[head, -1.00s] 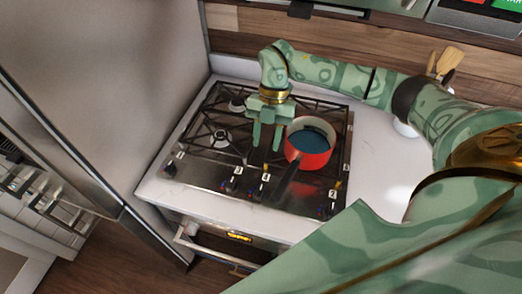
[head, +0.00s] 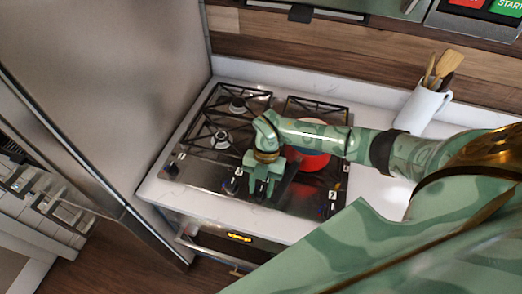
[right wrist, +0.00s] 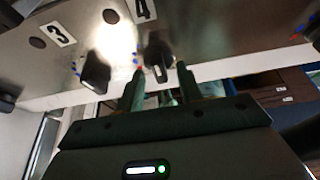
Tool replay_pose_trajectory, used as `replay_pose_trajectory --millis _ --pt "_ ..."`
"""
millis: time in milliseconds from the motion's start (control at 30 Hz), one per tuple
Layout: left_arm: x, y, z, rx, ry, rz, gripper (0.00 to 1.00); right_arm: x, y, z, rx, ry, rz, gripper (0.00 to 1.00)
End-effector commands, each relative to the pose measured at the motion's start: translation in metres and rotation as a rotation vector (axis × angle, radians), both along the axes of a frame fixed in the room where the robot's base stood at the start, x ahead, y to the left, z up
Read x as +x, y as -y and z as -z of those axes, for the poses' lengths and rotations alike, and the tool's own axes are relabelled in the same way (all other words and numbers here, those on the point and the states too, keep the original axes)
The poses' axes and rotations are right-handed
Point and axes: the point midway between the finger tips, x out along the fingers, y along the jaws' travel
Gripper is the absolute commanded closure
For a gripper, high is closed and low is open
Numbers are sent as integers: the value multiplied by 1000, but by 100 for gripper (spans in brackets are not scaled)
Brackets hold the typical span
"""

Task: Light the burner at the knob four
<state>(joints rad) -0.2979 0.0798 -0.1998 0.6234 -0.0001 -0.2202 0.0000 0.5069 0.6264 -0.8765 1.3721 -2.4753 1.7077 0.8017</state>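The steel gas cooktop (head: 205,175) has a row of dark knobs along its front edge. In the right wrist view, knob four (right wrist: 157,52) is a black knob just below the label 4 (right wrist: 142,10). My right gripper (right wrist: 161,72) is open, with one fingertip on each side of the knob's near end; I cannot tell if they touch it. In the head view my right gripper (head: 262,190) points down over the front row and hides knob four. I see no flame. My left gripper is not in view.
Knob three (right wrist: 95,72) is close beside the left finger. A red pot (head: 308,160) stands on the right burners, partly behind my arm. A white utensil holder (head: 422,108) stands on the counter at right. The fridge (head: 110,100) borders the cooktop on the left.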

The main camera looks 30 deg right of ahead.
Motion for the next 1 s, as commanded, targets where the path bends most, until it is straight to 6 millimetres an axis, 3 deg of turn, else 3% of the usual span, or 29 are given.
replay_pose_trajectory --millis 267,400,433,767,1000 --pt "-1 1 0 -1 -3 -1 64 -1 -1 2 0 0 0 64" --pt "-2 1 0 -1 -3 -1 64 -1 -1 2 0 0 0 97" --pt "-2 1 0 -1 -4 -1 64 -1 -1 2 0 0 0 100" --pt "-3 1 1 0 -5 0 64 0 -1 2 0 0 -23 100" --pt "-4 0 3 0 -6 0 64 1 -1 1 0 1 -137 100"
